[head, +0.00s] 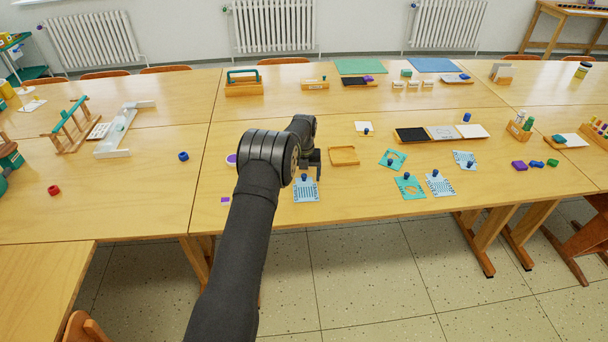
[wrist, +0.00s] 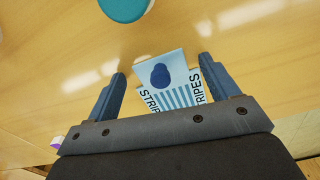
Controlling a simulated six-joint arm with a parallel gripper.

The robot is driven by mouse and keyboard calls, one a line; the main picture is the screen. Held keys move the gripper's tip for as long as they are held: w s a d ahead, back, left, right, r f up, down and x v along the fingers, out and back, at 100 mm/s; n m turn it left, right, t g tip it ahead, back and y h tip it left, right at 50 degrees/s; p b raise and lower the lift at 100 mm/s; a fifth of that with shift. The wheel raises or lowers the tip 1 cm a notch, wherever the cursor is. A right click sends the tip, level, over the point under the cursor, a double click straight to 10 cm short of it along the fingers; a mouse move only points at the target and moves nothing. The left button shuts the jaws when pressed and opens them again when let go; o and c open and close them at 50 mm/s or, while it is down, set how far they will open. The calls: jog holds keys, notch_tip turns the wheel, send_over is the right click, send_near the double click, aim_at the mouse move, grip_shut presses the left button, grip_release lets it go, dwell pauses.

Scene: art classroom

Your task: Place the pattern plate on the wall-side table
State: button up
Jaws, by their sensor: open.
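A pale blue pattern plate (head: 306,192) with a blue knob lies on the front table, below my gripper (head: 311,166). In the wrist view the plate (wrist: 175,98) shows stripes and the word STRIPES, partly hidden by my gripper. My gripper (wrist: 162,70) is open, with its fingers on either side of the blue knob and apart from it. Two similar pale blue plates lie to the right, one nearer (head: 440,190) and one farther (head: 466,163). The table along the wall side (head: 290,108) stands behind the front table, below the radiators.
Teal plates with cut-outs (head: 410,194) and a shallow wooden tray (head: 344,163) lie right of my gripper. A black-and-grey panel set (head: 411,143) is farther right. A wooden carrier (head: 244,90) stands on the back table. Bare surface lies between the carrier and the front table.

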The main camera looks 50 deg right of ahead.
notch_tip(320, 180, up, 12)
jog(key=shift+r, duration=0.15)
dwell(0.3)
notch_tip(320, 180, down, 12)
jog(key=shift+f, duration=0.15)
notch_tip(320, 180, up, 3)
jog(key=shift+f, duration=0.2)
jog(key=shift+r, duration=0.8)
